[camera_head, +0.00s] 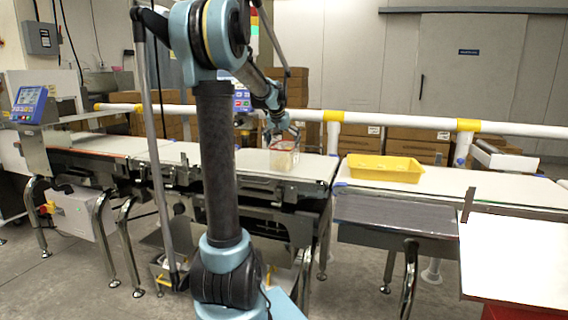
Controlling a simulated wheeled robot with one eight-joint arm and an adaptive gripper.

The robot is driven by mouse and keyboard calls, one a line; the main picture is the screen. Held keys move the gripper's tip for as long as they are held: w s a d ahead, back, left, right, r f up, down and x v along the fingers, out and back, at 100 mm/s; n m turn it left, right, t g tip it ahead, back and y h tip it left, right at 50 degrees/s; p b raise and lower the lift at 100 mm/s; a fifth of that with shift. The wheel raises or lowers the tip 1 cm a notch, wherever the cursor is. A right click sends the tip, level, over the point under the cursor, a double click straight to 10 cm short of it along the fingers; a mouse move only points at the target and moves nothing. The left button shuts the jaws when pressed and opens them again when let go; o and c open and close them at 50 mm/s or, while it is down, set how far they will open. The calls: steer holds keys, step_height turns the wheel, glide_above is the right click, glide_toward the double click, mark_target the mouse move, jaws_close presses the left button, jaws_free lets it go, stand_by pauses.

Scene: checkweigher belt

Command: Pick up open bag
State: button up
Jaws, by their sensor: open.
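A small clear bag with pale contents and reddish marks (284,158) stands on the white belt, right of my arm's column. Its top edge looks open, but it is small in the picture. My gripper (287,135) is at the end of my arm, just above and at the top of the bag. The gripper is open. I cannot tell whether its fingers touch the bag or straddle its rim.
A yellow tray (385,170) sits on the belt to the right, across a gap between belt sections. A white rail with yellow bands (400,121) runs behind the belt. Cardboard boxes (415,143) are stacked behind it. A white-topped table (515,258) stands at the front right.

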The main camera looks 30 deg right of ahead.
steer(key=shift+d+x, duration=0.2)
steer(key=shift+x, duration=1.25)
steer(key=shift+d+x, duration=0.2)
steer(key=shift+x, duration=1.25)
steer(key=shift+f, duration=0.25)
steer(key=c, duration=1)
